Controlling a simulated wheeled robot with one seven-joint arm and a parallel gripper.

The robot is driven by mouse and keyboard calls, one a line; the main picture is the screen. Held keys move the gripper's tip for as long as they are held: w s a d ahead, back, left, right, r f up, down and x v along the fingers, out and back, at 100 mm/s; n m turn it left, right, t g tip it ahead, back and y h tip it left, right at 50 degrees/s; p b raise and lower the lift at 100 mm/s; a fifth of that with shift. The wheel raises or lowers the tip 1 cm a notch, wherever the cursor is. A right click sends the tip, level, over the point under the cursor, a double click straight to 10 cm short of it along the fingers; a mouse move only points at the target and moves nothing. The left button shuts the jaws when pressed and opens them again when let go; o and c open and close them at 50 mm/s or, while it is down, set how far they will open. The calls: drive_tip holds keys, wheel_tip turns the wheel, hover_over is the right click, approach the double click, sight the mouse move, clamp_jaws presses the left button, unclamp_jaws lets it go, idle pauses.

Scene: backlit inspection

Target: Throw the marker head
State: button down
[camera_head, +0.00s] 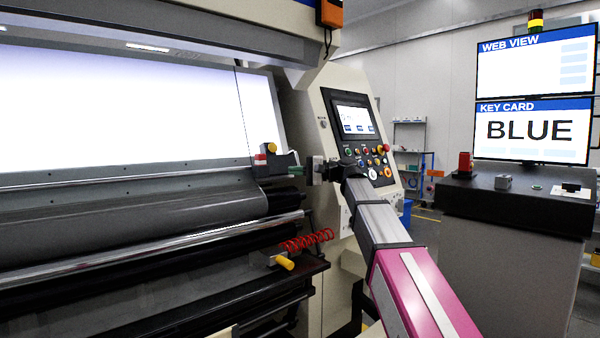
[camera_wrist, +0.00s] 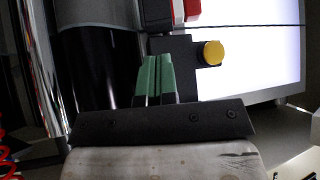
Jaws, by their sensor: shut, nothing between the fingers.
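A dark block, which looks like the marker head (camera_head: 275,162), sits at the right end of the rail below the bright panel. It carries a red-and-white part and a yellow knob. In the wrist view, the dark block (camera_wrist: 176,52) is just ahead of the fingers, with the yellow knob (camera_wrist: 212,53) to the right and the red-and-white part at the top. My gripper (camera_head: 293,170) has green fingertips pressed together with nothing between them. In the wrist view, my gripper (camera_wrist: 155,75) is close to the block's lower left side; I cannot tell whether they touch.
A control panel (camera_head: 358,140) with a screen and several buttons stands behind my arm. Dark and chrome rollers (camera_head: 160,245) lie below the rail, with a red coiled hose (camera_head: 307,240) nearby. At right, a dark console (camera_head: 520,205) stands below a monitor (camera_head: 533,130) reading "KEY CARD BLUE".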

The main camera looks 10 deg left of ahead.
drive_tip(key=a, duration=0.5)
drive_tip(key=shift+s+a, duration=0.15)
drive_tip(key=shift+a, duration=0.25)
drive_tip(key=shift+s, duration=0.1)
drive_tip(key=s+a, duration=2)
drive_tip(key=s, duration=0.2)
drive_tip(key=shift+s+d, duration=0.1)
